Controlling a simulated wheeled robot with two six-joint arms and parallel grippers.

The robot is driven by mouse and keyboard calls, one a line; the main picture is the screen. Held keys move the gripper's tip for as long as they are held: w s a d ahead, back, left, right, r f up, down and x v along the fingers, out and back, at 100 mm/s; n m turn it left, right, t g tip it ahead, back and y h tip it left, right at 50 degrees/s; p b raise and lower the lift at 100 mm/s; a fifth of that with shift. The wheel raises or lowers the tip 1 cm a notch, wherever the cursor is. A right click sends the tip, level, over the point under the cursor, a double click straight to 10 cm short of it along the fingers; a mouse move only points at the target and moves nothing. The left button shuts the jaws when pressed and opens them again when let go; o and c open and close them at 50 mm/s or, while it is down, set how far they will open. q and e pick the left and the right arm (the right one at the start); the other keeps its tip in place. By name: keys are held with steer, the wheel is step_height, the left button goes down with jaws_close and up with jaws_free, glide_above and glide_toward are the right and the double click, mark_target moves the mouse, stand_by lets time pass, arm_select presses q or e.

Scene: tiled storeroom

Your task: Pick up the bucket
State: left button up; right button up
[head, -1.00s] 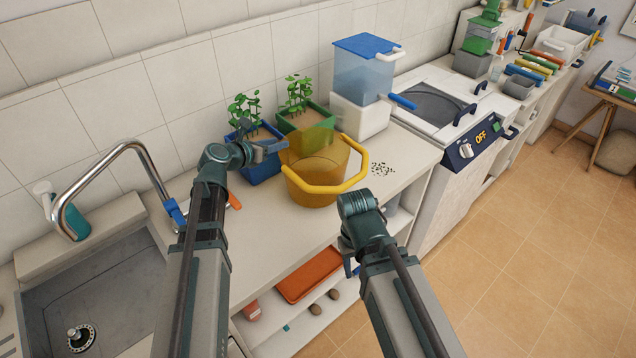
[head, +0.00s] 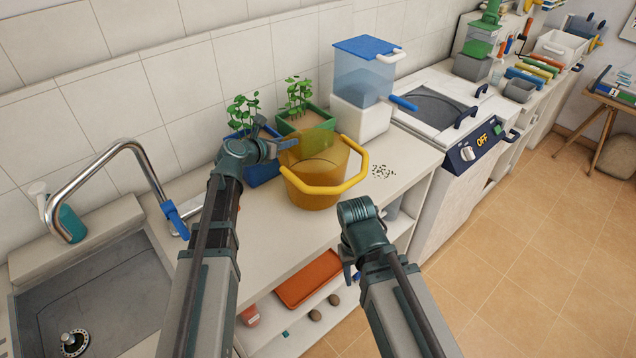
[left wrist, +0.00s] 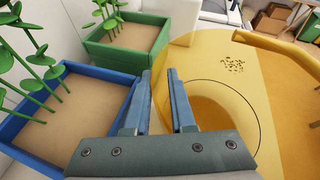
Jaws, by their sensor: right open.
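A yellow, see-through bucket (head: 316,190) with a thick yellow handle stands upright on the white counter. It fills the right of the left wrist view (left wrist: 215,85). My left gripper (head: 288,143) is at the bucket's left rim. In the left wrist view its blue fingers (left wrist: 160,72) are apart, with a narrow gap between them. The right finger overlaps the bucket; whether the rim lies between the fingers or either touches it is not clear. My right gripper (head: 352,270) is low in front of the counter, apart from the bucket; its fingers are partly hidden.
A blue planter (left wrist: 65,125) and a green planter (left wrist: 125,42) with plants stand close behind the bucket. A blue-lidded dispenser (head: 362,85) stands behind right. Dark bits (head: 383,171) lie right of the bucket. A sink with a tap (head: 150,178) is at left.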

arm_select(q)
jaws_close()
stand_by(1.1)
